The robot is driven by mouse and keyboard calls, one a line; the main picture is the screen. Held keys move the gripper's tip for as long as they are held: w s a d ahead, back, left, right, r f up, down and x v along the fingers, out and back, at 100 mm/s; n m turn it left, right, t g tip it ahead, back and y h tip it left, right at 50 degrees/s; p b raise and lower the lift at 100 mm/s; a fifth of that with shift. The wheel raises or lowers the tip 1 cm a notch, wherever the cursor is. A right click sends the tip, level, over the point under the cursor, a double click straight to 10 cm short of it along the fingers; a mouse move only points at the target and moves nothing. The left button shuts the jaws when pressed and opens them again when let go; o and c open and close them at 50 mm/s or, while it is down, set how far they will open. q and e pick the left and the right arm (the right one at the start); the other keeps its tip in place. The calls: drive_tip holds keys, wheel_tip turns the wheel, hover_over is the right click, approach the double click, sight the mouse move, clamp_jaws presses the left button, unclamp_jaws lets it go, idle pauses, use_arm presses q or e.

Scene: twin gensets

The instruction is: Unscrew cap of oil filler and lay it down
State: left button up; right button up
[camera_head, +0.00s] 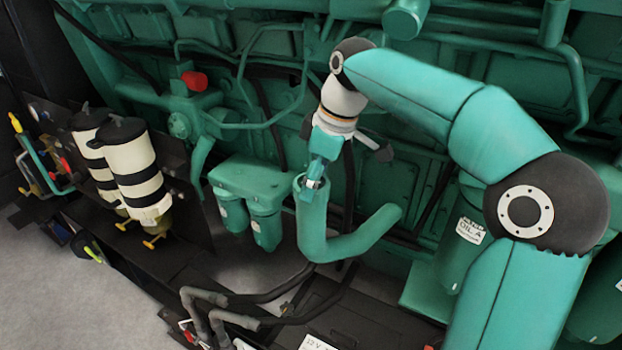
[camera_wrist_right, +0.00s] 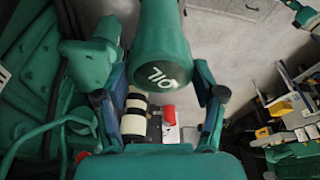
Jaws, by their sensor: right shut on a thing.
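The oil filler is a green bent pipe (camera_head: 313,232) in the middle of the head view, its mouth facing up. In the right wrist view its end shows a dark green cap (camera_wrist_right: 160,76) lettered OIL, and the pipe runs up out of the picture. My right gripper (camera_head: 314,182) reaches down to the pipe's mouth. In the wrist view its blue fingers stand on both sides of the cap, shut on it. In the head view the gripper hides most of the cap, and I cannot tell how far it is turned. My left gripper is in neither view.
Two cream-and-black canisters (camera_head: 134,172) stand at the left. A red cap (camera_head: 194,80) sits on the green engine behind. Green filters (camera_head: 265,228) hang left of the pipe. Black hoses (camera_head: 290,299) and a dark box (camera_head: 365,318) lie in front. Grey floor (camera_head: 55,295) is bare at lower left.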

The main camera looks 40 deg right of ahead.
drive_tip(key=shift+r, duration=0.15)
drive_tip(key=shift+w+d+r+n+y+p, duration=0.15)
drive_tip(key=shift+n+p, duration=0.25)
drive_tip(key=shift+n, duration=0.2)
drive_tip(key=shift+s+a+r+n+y+p, duration=0.15)
drive_tip(key=shift+n+p, duration=0.25)
drive_tip(key=shift+n, duration=0.2)
drive_tip(key=shift+w+d+f+n+g+p, duration=0.15)
drive_tip(key=shift+n+p, duration=0.1)
drive_tip(key=shift+n, duration=0.3)
drive_tip(key=shift+f+n+g+p, duration=0.1)
drive_tip(key=shift+n+g+p, duration=0.1)
drive_tip(key=shift+n, duration=0.35)
drive_tip(key=o, duration=1.3)
drive_tip(key=shift+f, duration=0.1)
drive_tip(key=shift+c, duration=0.2)
drive_tip(key=shift+f, duration=0.1)
drive_tip(key=shift+c, duration=0.4)
